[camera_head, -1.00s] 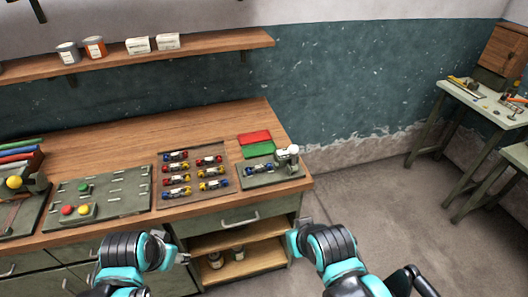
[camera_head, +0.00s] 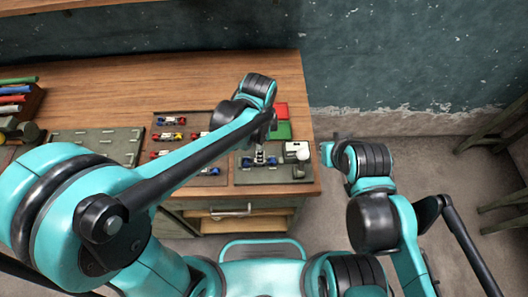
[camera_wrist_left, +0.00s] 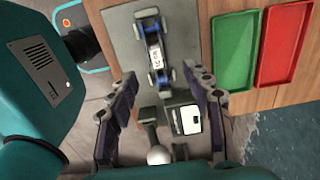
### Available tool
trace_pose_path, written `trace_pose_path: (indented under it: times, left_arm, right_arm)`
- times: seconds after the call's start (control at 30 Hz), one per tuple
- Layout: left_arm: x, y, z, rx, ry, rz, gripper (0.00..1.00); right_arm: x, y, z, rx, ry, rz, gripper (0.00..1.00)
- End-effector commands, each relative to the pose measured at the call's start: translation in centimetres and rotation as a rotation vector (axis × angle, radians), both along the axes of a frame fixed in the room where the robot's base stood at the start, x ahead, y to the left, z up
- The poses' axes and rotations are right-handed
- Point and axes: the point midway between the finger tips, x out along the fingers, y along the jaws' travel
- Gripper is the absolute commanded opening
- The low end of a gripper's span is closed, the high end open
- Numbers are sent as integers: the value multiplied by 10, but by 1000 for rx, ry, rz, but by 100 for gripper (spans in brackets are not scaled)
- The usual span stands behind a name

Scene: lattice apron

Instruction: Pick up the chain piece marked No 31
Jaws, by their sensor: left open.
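A chain piece with blue ends and a white label (camera_head: 246,162) lies on a grey-green fixture plate (camera_head: 245,178) at the right of the bench. In the left wrist view the piece (camera_wrist_left: 155,48) lies lengthwise, and its label print is too small to read surely. My left gripper (camera_wrist_left: 160,74) is open, with its fingers apart on either side of the near end of the piece. In the head view my left gripper (camera_head: 261,150) is above the piece and partly hides it. My right gripper (camera_head: 328,150) is off the bench's right edge; its jaw state is unclear.
A white-topped device (camera_head: 297,152) stands on the plate right of the piece. Green (camera_wrist_left: 235,50) and red (camera_wrist_left: 286,42) trays lie beside the plate. Other chain pieces (camera_head: 170,121) lie on a board to the left, partly hidden by my left arm.

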Motion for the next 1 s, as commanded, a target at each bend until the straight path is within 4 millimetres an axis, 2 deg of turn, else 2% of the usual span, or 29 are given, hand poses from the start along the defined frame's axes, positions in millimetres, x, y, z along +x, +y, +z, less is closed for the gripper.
trace_pose_path:
  times: [0.4,0.7,0.73,0.77,0.9,1.0]
  left_arm:
    - [-2,2,-60,-1,-1,4,50]
    - [-2,2,-64,-1,-1,4,50]
    - [-2,2,-64,-1,-1,4,47]
    - [-2,2,-64,-1,-1,4,39]
    - [-2,2,-64,-1,-2,4,2]
    - [-2,2,-64,-1,-2,4,0]
  right_arm:
    - [0,0,-24,0,0,0,0]
    - [0,0,-24,0,0,0,0]
    - [0,0,-24,0,0,0,0]
    - [0,0,-24,0,0,0,0]
    - [0,0,-24,0,0,0,0]
    - [0,0,-24,0,0,0,0]
